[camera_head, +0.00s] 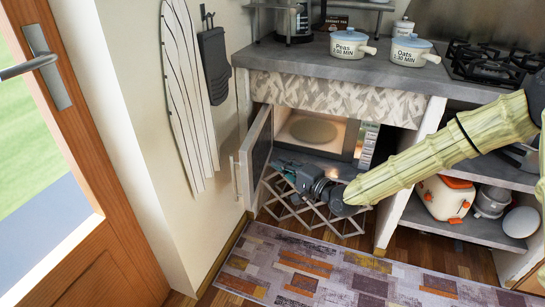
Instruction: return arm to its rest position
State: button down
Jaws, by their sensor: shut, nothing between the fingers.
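My arm reaches in from the right edge with its pale green, ribbed links and slopes down to the left. My gripper (284,168) is at its far end, in front of the open microwave (362,145) under the counter. The gripper is shut and appears empty. It is close to the inner side of the open microwave door (256,160); I cannot tell whether they touch. The lit microwave cavity holds a round plate (314,130). My wrist hides part of the area below the microwave.
A folding metal rack (310,214) stands below the microwave. The counter (305,61) above carries two pots, labelled Peas (347,45) and Oats (409,52), and a gas hob (485,62). A toaster (443,197) sits on a shelf at right. The patterned rug (320,268) is clear.

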jog(key=s+a+v, duration=0.1)
jog(key=v, duration=0.6)
jog(key=s+d+f+n+g+h, duration=0.1)
jog(key=s+f+g+h, duration=0.2)
jog(key=s+f, duration=0.7)
jog(key=s+d+f+n+g+h, duration=0.25)
jog(key=s+f, duration=0.35)
jog(key=f, duration=0.7)
jog(key=s+d+f+n+g+h, duration=0.25)
jog(key=s+d+f, duration=0.2)
jog(key=s, duration=0.45)
jog(key=s+d+f+n+g+h, duration=0.1)
jog(key=s+d+f+g+h, duration=0.15)
jog(key=s+d, duration=0.45)
jog(key=s+d+f+n+g+h, duration=0.1)
jog(key=s+d+f+g+h, duration=0.25)
jog(key=s, duration=0.65)
notch_tip(320, 180, up, 23)
jog(key=t+p, duration=0.2)
jog(key=p, duration=2.3)
jog(key=shift+d+r+y+p, duration=0.2)
jog(key=shift+d+y+p, duration=0.1)
jog(key=shift+d, duration=0.1)
jog(key=shift+w+a, duration=0.1)
